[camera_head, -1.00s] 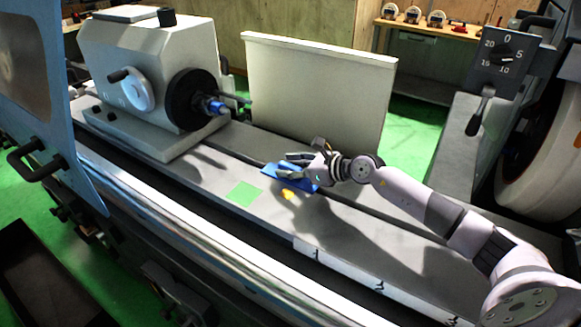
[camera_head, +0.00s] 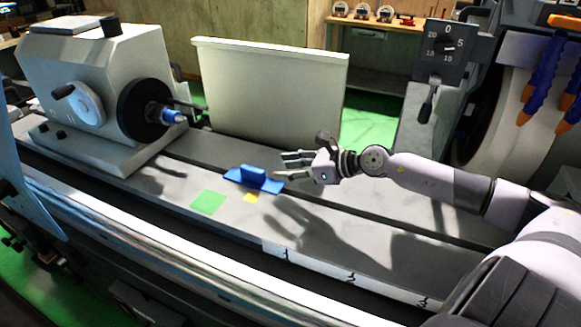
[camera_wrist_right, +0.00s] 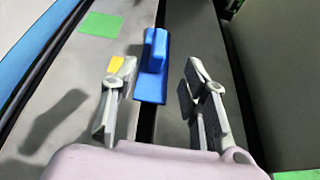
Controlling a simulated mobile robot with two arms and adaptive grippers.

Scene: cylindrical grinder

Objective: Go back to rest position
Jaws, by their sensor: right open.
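My right gripper (camera_head: 296,165) is open and empty above the grinder bed, just right of a blue block with an upright handle (camera_head: 257,178). In the right wrist view, the two fingers (camera_wrist_right: 160,95) are spread, and the blue block (camera_wrist_right: 152,75) lies beyond and between them, apart from both. My right arm reaches in from the right side of the head view. My left gripper is not in view.
A green square (camera_head: 208,201) and a small yellow patch (camera_head: 251,198) lie on the bed. The headstock-like grey unit (camera_head: 95,90) stands at left. A pale upright panel (camera_head: 268,95) stands behind the bed. A grinding wheel (camera_head: 490,110) is at right.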

